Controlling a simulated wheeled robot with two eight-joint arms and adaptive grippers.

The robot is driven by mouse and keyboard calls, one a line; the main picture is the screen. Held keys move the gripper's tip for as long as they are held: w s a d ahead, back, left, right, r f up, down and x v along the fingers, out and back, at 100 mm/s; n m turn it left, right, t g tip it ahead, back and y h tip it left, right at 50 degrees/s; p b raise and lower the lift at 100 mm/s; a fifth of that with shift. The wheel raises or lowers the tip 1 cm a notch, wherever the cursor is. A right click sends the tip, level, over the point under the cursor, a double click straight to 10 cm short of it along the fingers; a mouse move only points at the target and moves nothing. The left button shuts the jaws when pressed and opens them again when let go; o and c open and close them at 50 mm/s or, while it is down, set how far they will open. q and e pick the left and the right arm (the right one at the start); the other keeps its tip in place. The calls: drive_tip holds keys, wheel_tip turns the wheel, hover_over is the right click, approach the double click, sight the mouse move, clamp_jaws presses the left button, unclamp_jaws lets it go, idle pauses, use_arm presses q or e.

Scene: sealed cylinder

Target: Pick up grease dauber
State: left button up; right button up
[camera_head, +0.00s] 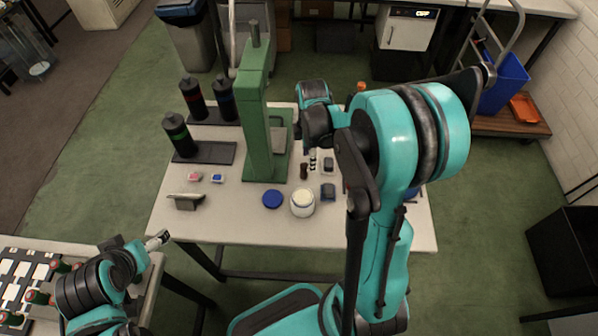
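A small dark brown upright piece (304,171), which may be the grease dauber, stands on the white table (240,228) behind an open white jar (302,204). A blue lid (272,199) lies left of the jar. My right gripper (312,161) points down just right of and behind the brown piece. It is partly hidden by my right arm, and I cannot tell whether it touches the piece or how far its fingers are apart. My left gripper (158,240) is off the table's front left corner, away from these things; its fingers are too small to read.
A green press (255,110) stands mid-table. Black, red and blue banded cylinders (177,135) stand on dark bases at the left. Dark blocks (328,191) sit right of the jar.

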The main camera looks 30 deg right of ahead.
sight(304, 165)
drive_tip(key=f+b, duration=0.1)
drive_tip(key=f, duration=0.3)
drive_tip(key=a+f+b, duration=0.1)
drive_tip(key=shift+w+a+f+b, duration=0.1)
drive_tip(key=shift+w+f+b, duration=0.2)
drive_tip(key=shift+f, duration=0.1)
drive_tip(key=shift+r, duration=0.1)
clamp_jaws()
